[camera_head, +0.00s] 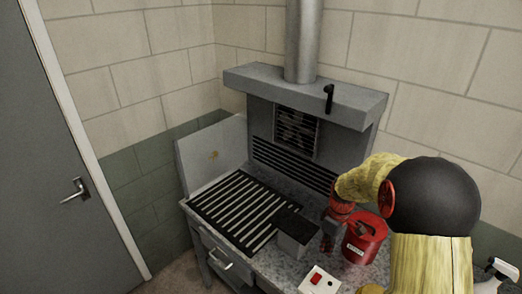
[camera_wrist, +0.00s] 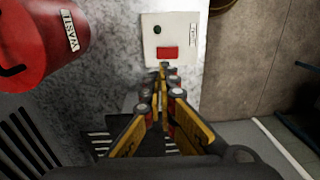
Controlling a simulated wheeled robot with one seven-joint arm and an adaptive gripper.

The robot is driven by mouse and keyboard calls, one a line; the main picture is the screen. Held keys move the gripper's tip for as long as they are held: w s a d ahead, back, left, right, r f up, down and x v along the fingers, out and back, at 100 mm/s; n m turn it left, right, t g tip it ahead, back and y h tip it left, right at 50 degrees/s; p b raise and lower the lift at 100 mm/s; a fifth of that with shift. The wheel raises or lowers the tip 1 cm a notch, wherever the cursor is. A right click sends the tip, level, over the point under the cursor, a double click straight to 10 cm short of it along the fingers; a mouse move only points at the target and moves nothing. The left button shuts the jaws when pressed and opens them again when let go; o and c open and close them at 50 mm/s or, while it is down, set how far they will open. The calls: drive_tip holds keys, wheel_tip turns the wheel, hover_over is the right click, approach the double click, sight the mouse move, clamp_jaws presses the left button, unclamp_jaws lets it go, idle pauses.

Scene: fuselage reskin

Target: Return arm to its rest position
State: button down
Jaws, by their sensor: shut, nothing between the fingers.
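My gripper (camera_wrist: 164,72) is shut and empty in the wrist view, its yellow and dark fingers together. Its tips appear just in front of a white switch box (camera_wrist: 174,30) with a red rocker and a dark round button; I cannot tell the gap. In the head view my arm, in a yellow cover with a black joint, reaches in from the right and bends down over the bench (camera_head: 262,262). There the gripper (camera_head: 327,242) hangs beside a red waste can (camera_head: 364,240), partly hidden by my arm.
The switch box (camera_head: 320,281) sits at the bench's front. A hood (camera_head: 300,92) with a duct rises behind. A white-topped bottle (camera_head: 503,269) is at right. A grey door (camera_head: 50,170) is at left.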

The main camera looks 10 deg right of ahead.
drive_tip(key=s+a+r+m+t+b, duration=0.3)
drive_tip(key=s+a+r+b, duration=0.2)
drive_tip(key=s, duration=0.6)
drive_tip(key=s+a+r+m+t+b, duration=0.2)
drive_tip(key=s+a+r+m+b, duration=0.2)
drive_tip(key=s+a+b, duration=0.5)
drive_tip(key=shift+s+r+m+t+h, duration=0.35)
drive_tip(key=shift+s+r, duration=0.25)
drive_tip(key=shift+s, duration=0.55)
